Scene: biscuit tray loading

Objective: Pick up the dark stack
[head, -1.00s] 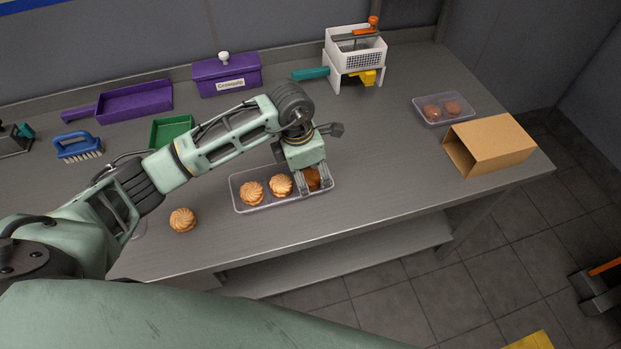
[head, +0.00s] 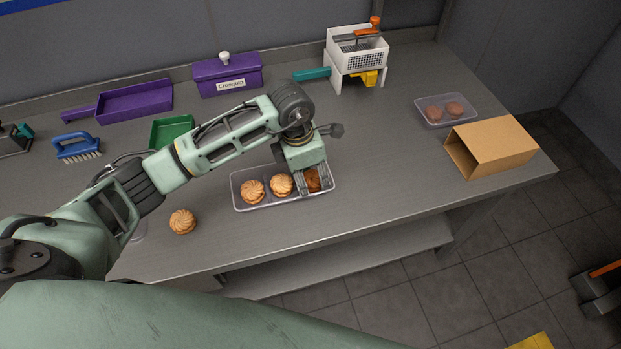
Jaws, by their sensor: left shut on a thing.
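A clear tray (head: 237,197) lies on the table with two pale swirled biscuit stacks, one on the left (head: 253,190) and one in the middle (head: 281,184). At its right end is a darker brown stack (head: 313,179), the dark stack, partly hidden by my gripper. My left gripper (head: 314,185) points down over that end, its fingers shut on the dark stack, which sits low in the tray. I cannot tell whether it touches the tray floor. My right gripper is not in view.
A loose pale biscuit (head: 183,222) lies left of the tray. A second clear tray (head: 447,121) with two dark biscuits and an open cardboard box (head: 492,147) stand at right. A white basket stand (head: 357,55), purple box (head: 228,79) and green tray (head: 171,130) are behind. The table's middle right is clear.

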